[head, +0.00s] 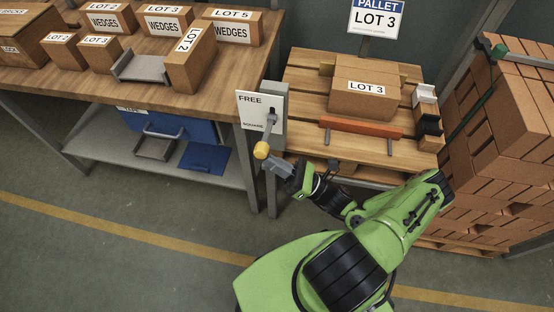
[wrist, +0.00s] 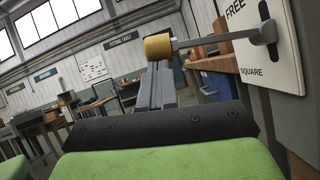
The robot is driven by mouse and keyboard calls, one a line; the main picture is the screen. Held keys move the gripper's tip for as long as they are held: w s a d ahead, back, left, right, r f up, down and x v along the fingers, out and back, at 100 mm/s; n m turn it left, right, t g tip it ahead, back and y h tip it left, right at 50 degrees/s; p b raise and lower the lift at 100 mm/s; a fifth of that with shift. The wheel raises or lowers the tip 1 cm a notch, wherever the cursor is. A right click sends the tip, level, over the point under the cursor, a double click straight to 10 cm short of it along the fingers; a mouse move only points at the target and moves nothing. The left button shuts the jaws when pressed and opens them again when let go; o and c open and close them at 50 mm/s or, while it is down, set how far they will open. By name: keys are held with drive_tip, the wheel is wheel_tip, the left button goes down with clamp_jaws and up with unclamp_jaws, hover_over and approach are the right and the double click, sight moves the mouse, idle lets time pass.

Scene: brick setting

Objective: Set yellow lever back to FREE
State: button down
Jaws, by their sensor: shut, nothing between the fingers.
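The lever has a yellow knob (head: 261,150) on a grey arm and juts out from a white plate (head: 250,109) marked FREE at the top and SQUARE at the bottom.
A wooden bench (head: 130,75) with several boxes stands left of the plate. A pallet (head: 300,75) to its right bears a LOT 3 box (head: 362,100) and an orange bar (head: 360,128). Stacked bricks (head: 510,110) stand far right. The floor in front is clear.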

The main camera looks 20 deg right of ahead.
drive_tip(key=shift+m+h, duration=0.4)
drive_tip(key=shift+m, duration=0.2)
drive_tip(key=shift+w+r+p, duration=0.1)
drive_tip(key=shift+r+p, duration=1.05)
drive_tip(key=shift+r, duration=0.9)
drive_tip(key=shift+d+r+t, duration=0.15)
drive_tip(key=shift+r+t, duration=0.05)
drive_tip(key=shift+t, duration=0.1)
